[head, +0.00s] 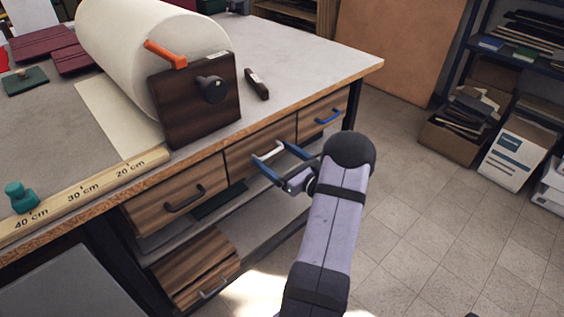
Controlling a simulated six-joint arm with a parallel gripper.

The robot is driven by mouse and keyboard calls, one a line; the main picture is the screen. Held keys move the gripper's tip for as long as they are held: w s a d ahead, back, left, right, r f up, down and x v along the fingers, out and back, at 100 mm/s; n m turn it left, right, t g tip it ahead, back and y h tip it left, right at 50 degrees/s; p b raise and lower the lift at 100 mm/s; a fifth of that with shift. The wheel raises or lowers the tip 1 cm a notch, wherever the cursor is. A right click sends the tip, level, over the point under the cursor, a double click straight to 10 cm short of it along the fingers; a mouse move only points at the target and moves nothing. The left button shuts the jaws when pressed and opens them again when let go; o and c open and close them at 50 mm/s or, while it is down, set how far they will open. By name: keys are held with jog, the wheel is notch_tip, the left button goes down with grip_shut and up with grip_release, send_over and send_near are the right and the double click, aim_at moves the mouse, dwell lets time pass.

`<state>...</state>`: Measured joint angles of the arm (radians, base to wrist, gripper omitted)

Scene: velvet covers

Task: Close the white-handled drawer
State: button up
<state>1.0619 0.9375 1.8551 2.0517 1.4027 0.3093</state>
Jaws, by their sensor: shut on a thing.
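The white-handled drawer (241,158) is the middle of three wooden drawers under the workbench top. Its front looks about level with its neighbours; I cannot tell whether a small gap remains. My gripper (271,157) reaches it from the lower right, with its blue fingers on either side of the white handle (268,152). It is shut on the handle, and the fingers hide part of the handle and the drawer front.
A black-handled drawer (158,193) is to the left and a blue-handled drawer (318,119) to the right. A lower shelf (265,209) runs below.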

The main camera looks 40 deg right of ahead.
jog(key=shift+w+d+r, duration=0.1)
jog(key=shift+w+r, duration=0.1)
jog(key=shift+r, duration=0.05)
jog(key=o, duration=1.2)
jog(key=shift+o, duration=0.2)
jog(key=shift+f, duration=0.15)
jog(key=s, duration=0.7)
jog(key=shift+s, duration=0.15)
